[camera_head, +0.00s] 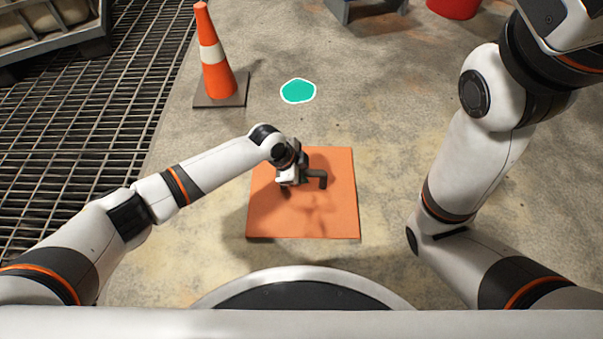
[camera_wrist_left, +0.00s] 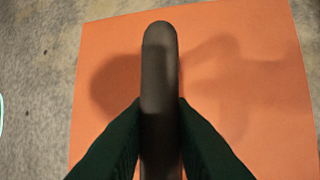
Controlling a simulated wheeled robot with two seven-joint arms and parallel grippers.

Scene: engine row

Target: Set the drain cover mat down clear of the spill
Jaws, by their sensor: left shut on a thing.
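The drain cover mat is a square orange sheet (camera_head: 333,220) in the middle of the head view, and it fills much of the left wrist view (camera_wrist_left: 255,100). A dark bar handle (camera_head: 322,178) stands on it. My left gripper (camera_head: 305,177) is over the mat, shut on this handle, which runs between the fingers in the left wrist view (camera_wrist_left: 160,60). I cannot tell whether the mat touches the floor. The spill, a teal patch with a white rim (camera_head: 298,91), lies beyond the mat, with bare floor between them. My right gripper is out of view.
An orange and white cone (camera_head: 216,65) on a dark base stands left of the spill. Metal grating (camera_head: 90,110) covers the left side. A red container (camera_head: 455,6) and a grey stand (camera_head: 365,10) are at the far edge. Concrete floor right of the mat is clear.

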